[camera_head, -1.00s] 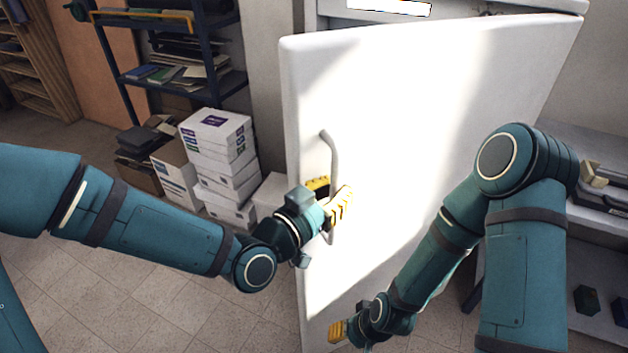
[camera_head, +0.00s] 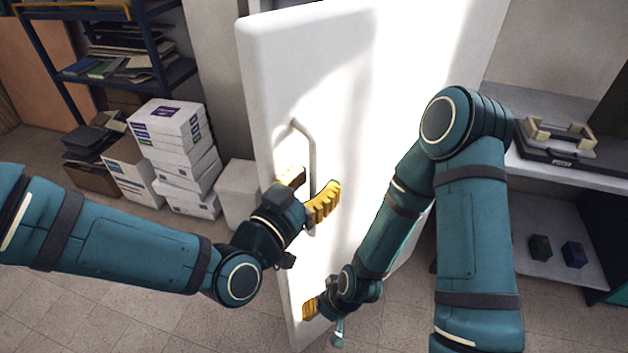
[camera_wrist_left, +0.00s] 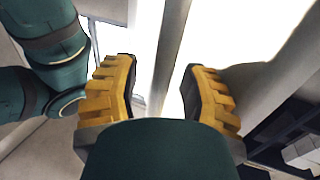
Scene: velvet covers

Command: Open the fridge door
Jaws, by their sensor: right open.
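The white fridge door (camera_head: 350,130) fills the middle of the head view, its face at a slant; I cannot tell how far it stands from the fridge body. Its grey bar handle (camera_head: 305,143) is upright near the door's left edge. My left gripper (camera_head: 308,190) is at the handle's lower part with its yellow fingers apart. In the left wrist view a pale upright bar, seemingly the handle (camera_wrist_left: 172,50), runs between the open fingers (camera_wrist_left: 162,95), with gaps beside it. My right gripper (camera_head: 308,308) is open and low, by the door's lower left edge.
A dark blue shelf rack (camera_head: 150,70) and stacked white boxes (camera_head: 175,150) stand at the left. A white shelf unit (camera_head: 560,185) with a tray-like item (camera_head: 560,140) stands at the right.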

